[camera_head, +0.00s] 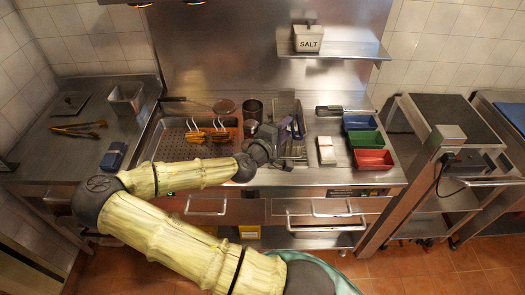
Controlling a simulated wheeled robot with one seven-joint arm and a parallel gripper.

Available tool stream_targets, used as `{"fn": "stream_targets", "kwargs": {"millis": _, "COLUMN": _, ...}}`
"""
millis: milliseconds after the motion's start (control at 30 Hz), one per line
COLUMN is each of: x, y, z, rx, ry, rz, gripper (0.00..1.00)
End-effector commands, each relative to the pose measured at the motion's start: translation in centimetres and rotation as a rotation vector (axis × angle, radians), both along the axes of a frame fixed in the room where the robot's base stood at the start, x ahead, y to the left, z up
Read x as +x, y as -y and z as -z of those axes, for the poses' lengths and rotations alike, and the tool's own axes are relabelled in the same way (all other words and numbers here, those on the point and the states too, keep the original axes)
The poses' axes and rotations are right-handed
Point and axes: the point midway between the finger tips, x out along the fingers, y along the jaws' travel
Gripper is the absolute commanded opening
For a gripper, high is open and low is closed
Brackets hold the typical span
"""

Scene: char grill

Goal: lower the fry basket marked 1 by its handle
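My arm reaches from the front across the left part of the steel counter. My gripper (275,146) is over the middle of the counter, and its fingers are too small and dark to tell open from shut. A wire rack or basket (286,106) stands just behind the gripper, with a dark blue handle-like piece (297,127) beside it. I cannot tell whether they touch the gripper. No mark "1" can be read, so I cannot say which thing is the fry basket marked 1.
A perforated tray (172,148) with two wire-handled orange-brown items lies to the left. Blue (357,122), green (366,140) and red (374,160) bins stand to the right. A salt box (308,40) sits on a shelf above. Drawer handles stick out along the counter front.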

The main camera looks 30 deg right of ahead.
Motion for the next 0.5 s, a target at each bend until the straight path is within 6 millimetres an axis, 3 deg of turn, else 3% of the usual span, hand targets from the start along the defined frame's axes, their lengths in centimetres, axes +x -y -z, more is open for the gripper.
{"fn": "stream_targets", "kwargs": {"millis": 500, "x": -2.6, "y": -6.5, "z": -1.2, "rx": -0.002, "ry": -0.002, "rz": -0.003, "gripper": 0.37}}
